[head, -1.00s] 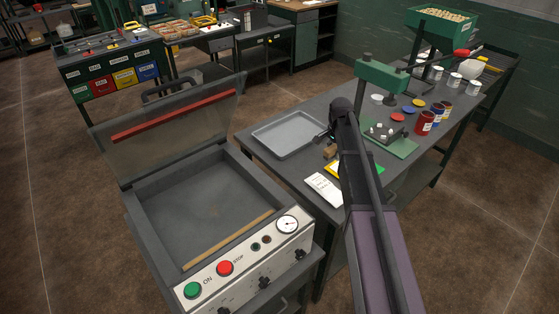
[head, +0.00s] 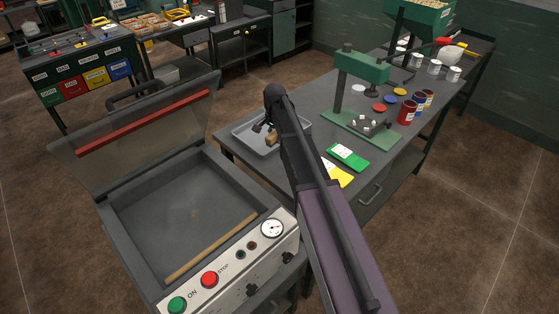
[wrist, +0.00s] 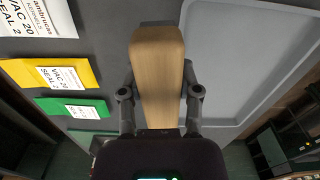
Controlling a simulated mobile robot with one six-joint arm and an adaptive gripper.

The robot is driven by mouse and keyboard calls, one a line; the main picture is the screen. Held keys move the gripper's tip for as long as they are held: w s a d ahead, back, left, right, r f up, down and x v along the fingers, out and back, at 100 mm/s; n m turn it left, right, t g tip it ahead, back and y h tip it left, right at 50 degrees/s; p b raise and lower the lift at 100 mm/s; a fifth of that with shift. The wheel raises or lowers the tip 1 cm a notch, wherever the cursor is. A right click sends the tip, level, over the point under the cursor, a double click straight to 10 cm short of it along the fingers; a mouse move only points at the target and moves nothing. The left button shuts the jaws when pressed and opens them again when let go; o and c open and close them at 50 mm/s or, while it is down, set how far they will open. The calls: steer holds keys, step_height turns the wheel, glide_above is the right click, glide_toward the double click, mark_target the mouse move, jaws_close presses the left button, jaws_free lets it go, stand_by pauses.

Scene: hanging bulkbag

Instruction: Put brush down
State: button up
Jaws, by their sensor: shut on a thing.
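The brush (wrist: 158,75) shows as a pale wooden block in the wrist view; no bristles are visible. My gripper (wrist: 159,95) is shut on it, one finger on each side. In the wrist view the brush lies alongside the edge of the grey tray (wrist: 225,75), over the dark bench. In the head view my gripper (head: 268,133) and the brush (head: 271,140) appear in front of the tray (head: 243,146). I cannot tell whether the brush touches any surface.
Yellow (head: 337,175) and green (head: 347,157) pouches lie on the bench right of my arm. A green press (head: 362,66) and several paint cans (head: 407,112) stand farther right. An open-lidded vacuum machine (head: 165,205) stands at left.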

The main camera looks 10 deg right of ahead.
steer(key=shift+a, duration=0.15)
steer(key=shift+s, duration=0.1)
steer(key=shift+s+d+r+m+p, duration=0.15)
steer(key=shift+s+d+r+m, duration=0.05)
steer(key=shift+s+d+m, duration=0.2)
steer(key=shift+s+d+r+m+p, duration=0.2)
steer(key=shift+s+d, duration=0.1)
steer(key=shift+d, duration=0.2)
steer(key=shift+f, duration=0.15)
steer(key=b, duration=0.6)
glide_above(280, 162)
step_height(280, 162, down, 6)
steer(key=shift+w+f, duration=0.1)
stand_by(0.3)
steer(key=shift+f+b, duration=1.85)
steer(key=shift+b, duration=0.2)
steer(key=shift+f, duration=0.1)
